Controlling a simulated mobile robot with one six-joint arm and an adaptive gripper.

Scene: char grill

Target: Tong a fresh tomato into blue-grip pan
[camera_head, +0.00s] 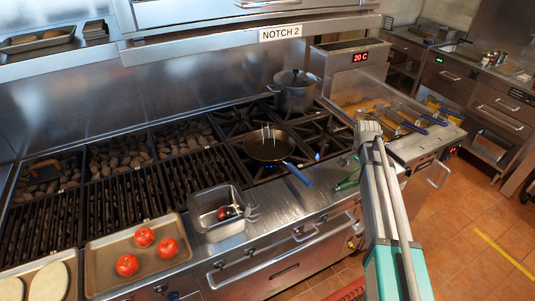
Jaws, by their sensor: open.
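Three red tomatoes, at the left (127,265), top (144,237) and right (167,248), sit apart on a shallow metal tray (105,246) at the front of the grill. The dark pan (262,155) with a blue handle (299,175) sits on a burner right of the grill grates, its handle towards the front right. A thin pronged metal item (268,131) stands up at the pan, too small to identify. My arm rises at the right, but I cannot make out my gripper.
A steel bin (208,199) beside the tray holds something red and dark; a grey claw-like item lies at its right rim. A lidded pot (294,92) stands behind the pan. A green-handled item (347,181) lies at the front edge. Fryer baskets (398,117) stand right.

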